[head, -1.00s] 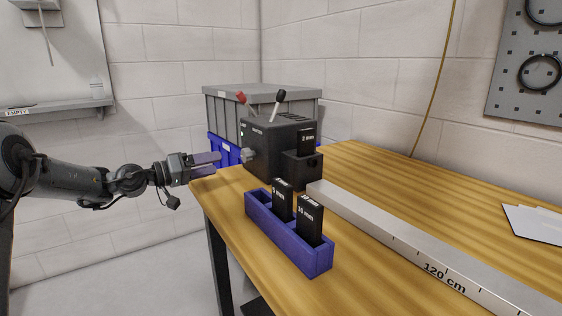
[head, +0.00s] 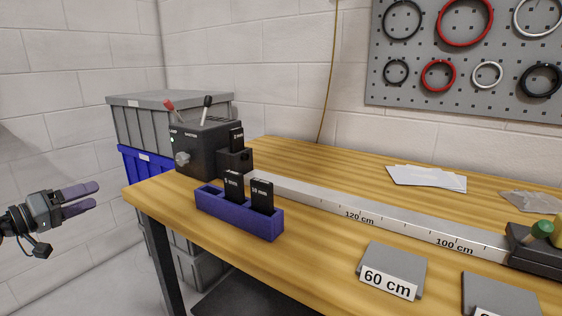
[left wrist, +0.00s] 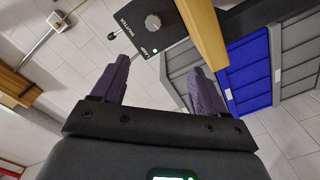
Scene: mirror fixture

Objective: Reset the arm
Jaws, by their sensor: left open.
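My left gripper (head: 80,199) is at the left side of the head view, off the table's left edge and over the floor. Its two purple fingers are apart with nothing between them; they also show in the left wrist view (left wrist: 160,88). The black lamp box (head: 195,148), with a red and a black lever on top and a grey knob on its side, stands to the right of the gripper, clear of it. The box also shows at the top of the left wrist view (left wrist: 145,25). My right gripper is out of view.
A purple rack (head: 240,217) holding black slides stands on the wooden table (head: 310,265). A metal rail (head: 400,227) runs right from the box. Grey and blue crates (head: 140,160) stand behind the table's left end. A 60 cm block (head: 393,265) lies in front.

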